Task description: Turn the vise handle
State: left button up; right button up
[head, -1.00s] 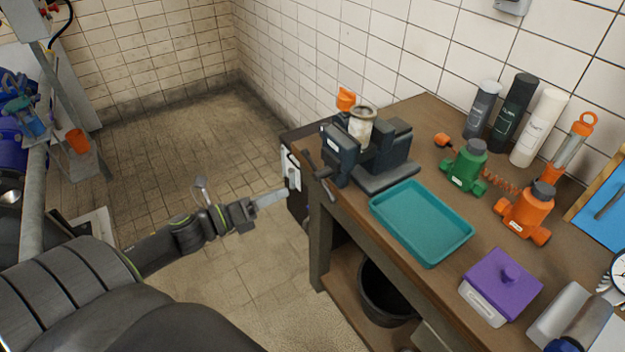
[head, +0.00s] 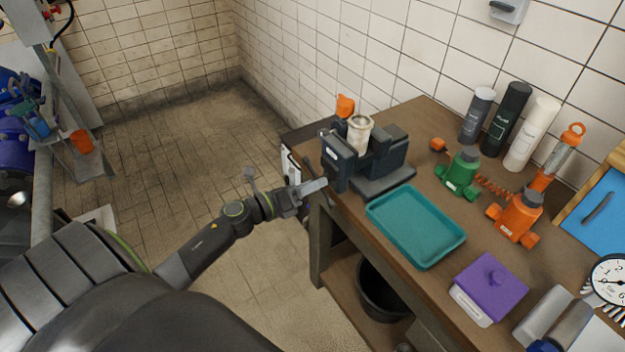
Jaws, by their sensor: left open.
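The dark grey vise (head: 392,158) stands at the near left corner of the wooden workbench. A cream-coloured cylinder (head: 359,135) stands upright between its jaws. My left gripper (head: 318,186) reaches in from the left and is open. Its fingertips are at the vise's front left end, by the bench corner. The vise handle is mostly hidden behind the gripper there, and I cannot tell whether the fingers touch it. My right gripper is not in view.
A teal tray (head: 415,226) lies right of the vise. Green (head: 460,172) and orange (head: 517,215) valve-like parts, a purple-lidded box (head: 488,285) and several bottles share the bench (head: 425,115). A black bucket (head: 380,290) sits below.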

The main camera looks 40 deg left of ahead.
pick_arm(q)
jog(key=shift+w, duration=0.15)
grip_shut()
dwell(0.5)
jog(key=shift+w+d+f+m+y+b, duration=0.15)
jog(key=shift+m+b, duration=1.3)
jog(key=shift+m, duration=1)
jog(key=shift+a+f+m+y+b, duration=0.15)
jog(key=shift+m+b, duration=1.3)
jog(key=shift+m, duration=1)
jog(key=shift+d, duration=0.1)
